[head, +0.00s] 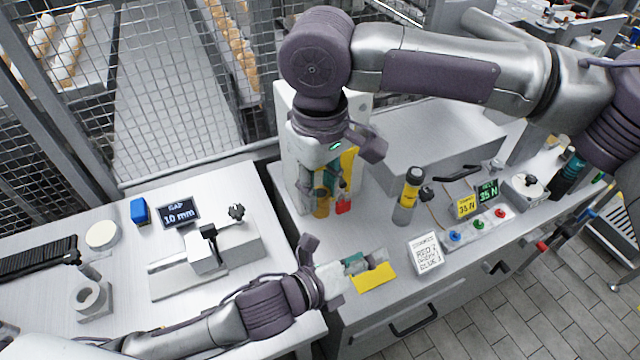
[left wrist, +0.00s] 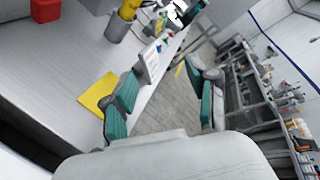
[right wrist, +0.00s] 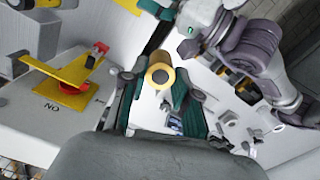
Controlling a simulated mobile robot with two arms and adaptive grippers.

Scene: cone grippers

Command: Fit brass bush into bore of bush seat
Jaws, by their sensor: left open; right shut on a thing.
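The brass bush (head: 321,207) is held in my right gripper (head: 327,188), above the worktop beside the white box. The bush seat (head: 92,299), a grey block with a round collar and open bore, stands at the front left of the left table, well apart from the bush. My left gripper (head: 368,266) is open and empty over the front edge of the right worktop. Its spread fingers (left wrist: 164,105) show in the left wrist view.
A yellow plate (head: 373,277) lies close to my left gripper. A box with a yellow lever (right wrist: 72,75) and red part stands close beside my right gripper. A metal clamp fixture (head: 207,248) and gap display (head: 179,213) stand on the left table. A printed card (head: 426,254) stands right.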

